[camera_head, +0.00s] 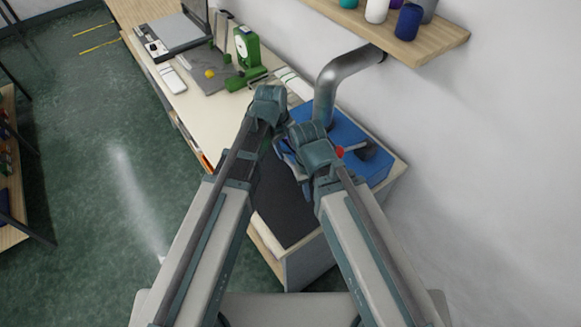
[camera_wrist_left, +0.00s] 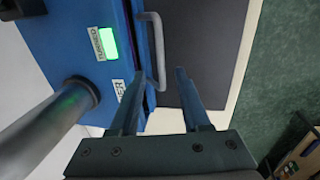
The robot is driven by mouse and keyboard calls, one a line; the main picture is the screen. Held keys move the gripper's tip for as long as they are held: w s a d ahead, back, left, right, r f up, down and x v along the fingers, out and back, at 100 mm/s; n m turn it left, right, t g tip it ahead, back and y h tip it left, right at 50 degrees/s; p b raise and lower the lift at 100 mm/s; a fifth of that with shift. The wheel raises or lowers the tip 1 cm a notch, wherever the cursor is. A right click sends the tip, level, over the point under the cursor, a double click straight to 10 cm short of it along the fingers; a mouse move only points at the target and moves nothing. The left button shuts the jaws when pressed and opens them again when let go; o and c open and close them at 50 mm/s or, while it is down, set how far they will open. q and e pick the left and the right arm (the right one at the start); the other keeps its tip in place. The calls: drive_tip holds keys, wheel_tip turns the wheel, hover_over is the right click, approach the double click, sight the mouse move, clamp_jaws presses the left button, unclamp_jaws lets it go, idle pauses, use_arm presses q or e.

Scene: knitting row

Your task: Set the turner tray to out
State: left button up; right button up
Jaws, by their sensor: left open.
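The turner is a blue machine (camera_head: 345,128) on the bench beside the wall. In the left wrist view the blue housing (camera_wrist_left: 80,20) has a lit green display and a partly hidden label. A light grey looped handle (camera_wrist_left: 155,25) stands out from its front edge, close against the housing; no pulled-out tray shows. My left gripper (camera_wrist_left: 158,75) is open, its fingertips on either side of the handle's lower end; contact cannot be told. In the head view its fingers are hidden behind the wrist. My right gripper (camera_head: 285,155) is in front of the turner, its jaws unclear.
A dark mat (camera_head: 283,205) covers the bench in front of the turner. A grey pipe (camera_head: 328,85) rises behind it. A green device (camera_head: 247,55) and grey equipment stand farther along the bench. A wooden shelf (camera_head: 440,38) with coloured spools is on the wall.

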sight(291, 164)
use_arm(q)
drive_tip(key=f+b, duration=0.4)
drive_tip(key=f, duration=0.1)
drive_tip(key=d+f+b, duration=0.1)
drive_tip(key=f+b, duration=0.1)
drive_tip(key=shift+w+d+f+b, duration=0.1)
drive_tip(key=shift+w+f+b, duration=0.25)
drive_tip(key=shift+w+f, duration=0.05)
drive_tip(key=shift+c, duration=0.4)
clamp_jaws()
idle(0.6)
